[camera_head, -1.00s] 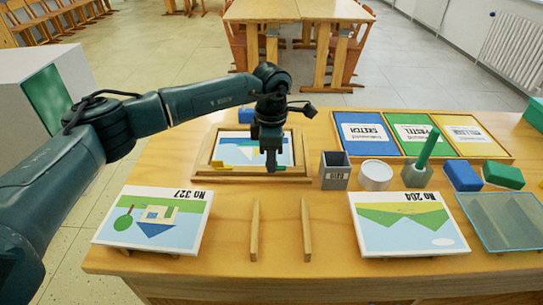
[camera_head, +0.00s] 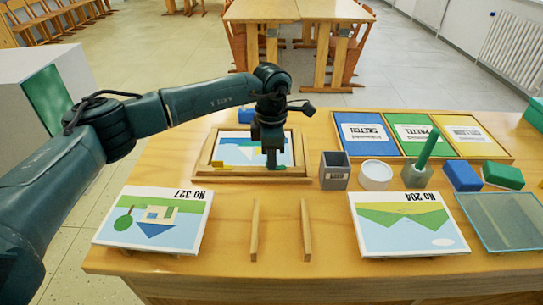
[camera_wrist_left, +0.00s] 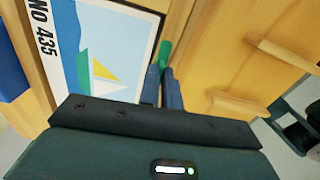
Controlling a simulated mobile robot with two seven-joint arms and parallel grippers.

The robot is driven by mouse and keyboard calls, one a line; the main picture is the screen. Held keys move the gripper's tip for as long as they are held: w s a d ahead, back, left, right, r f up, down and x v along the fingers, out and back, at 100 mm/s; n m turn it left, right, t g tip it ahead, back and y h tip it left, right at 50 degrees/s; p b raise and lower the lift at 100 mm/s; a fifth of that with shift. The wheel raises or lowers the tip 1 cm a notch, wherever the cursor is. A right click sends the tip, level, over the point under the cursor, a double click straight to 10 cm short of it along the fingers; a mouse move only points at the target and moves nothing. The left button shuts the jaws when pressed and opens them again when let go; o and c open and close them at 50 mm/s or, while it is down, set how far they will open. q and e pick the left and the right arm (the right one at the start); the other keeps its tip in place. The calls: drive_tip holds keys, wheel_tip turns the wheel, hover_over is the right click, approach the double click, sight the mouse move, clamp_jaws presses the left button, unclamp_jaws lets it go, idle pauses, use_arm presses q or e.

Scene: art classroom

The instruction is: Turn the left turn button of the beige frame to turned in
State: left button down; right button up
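The beige frame (camera_head: 206,160) lies on the table with a blue, white and green picture (camera_head: 240,149) in it, marked No 435 in the left wrist view (camera_wrist_left: 100,50). A yellow turn button (camera_head: 217,164) sits at the left of its near edge. A green turn button (camera_wrist_left: 164,53) is at the right of that edge. My left gripper (camera_head: 271,163) points down at the green button. In the left wrist view its fingers (camera_wrist_left: 162,85) are close together at the green button; whether they grip it is unclear. My right gripper is not in view.
Two wooden rails (camera_head: 255,230) stand in front of the frame. Picture No 327 (camera_head: 153,217) is left, No 204 (camera_head: 408,222) right. A grey box (camera_head: 334,170), white cup (camera_head: 375,175) and green-handled holder (camera_head: 417,174) stand right of the frame.

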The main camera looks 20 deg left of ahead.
use_arm(q)
drive_tip(key=n, duration=0.4)
drive_tip(key=n+p, duration=0.1)
drive_tip(key=n, duration=0.3)
drive_tip(key=shift+r+n, duration=0.1)
drive_tip(key=shift+n, duration=0.2)
drive_tip(key=n+p, duration=0.1)
drive_tip(key=n, duration=0.3)
drive_tip(key=shift+n+p, duration=0.4)
drive_tip(key=shift+n, duration=1.8)
drive_tip(key=c, duration=1.6)
unclamp_jaws()
wheel_tip(320, 180, up, 13)
